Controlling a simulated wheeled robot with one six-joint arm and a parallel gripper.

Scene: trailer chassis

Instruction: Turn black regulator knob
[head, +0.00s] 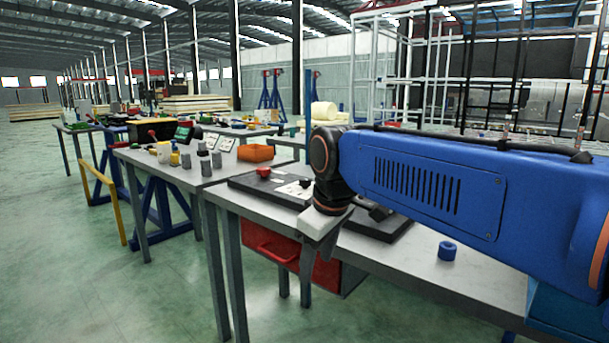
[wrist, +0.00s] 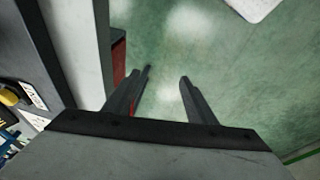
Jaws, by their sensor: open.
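A dark panel board (head: 240,184) lies on the near grey table, partly hidden behind my arm. A small dark knob-like part (head: 305,183) shows by its white label, and a black fitting (head: 378,212) shows under my arm; I cannot tell which is the regulator knob. My gripper (head: 322,250) points down in front of the table's front edge, apart from the board. In the wrist view my gripper (wrist: 165,75) is open and empty, with floor between its fingers. The board's edge with a yellow knob (wrist: 8,97) shows at the left there.
A red knob (head: 263,172) sits on the board. A blue cylinder (head: 447,251) stands on the table at the right. A red drawer box (head: 270,250) hangs under the table. An orange bin (head: 256,153) stands on the table behind. Open floor (head: 90,290) lies at the left.

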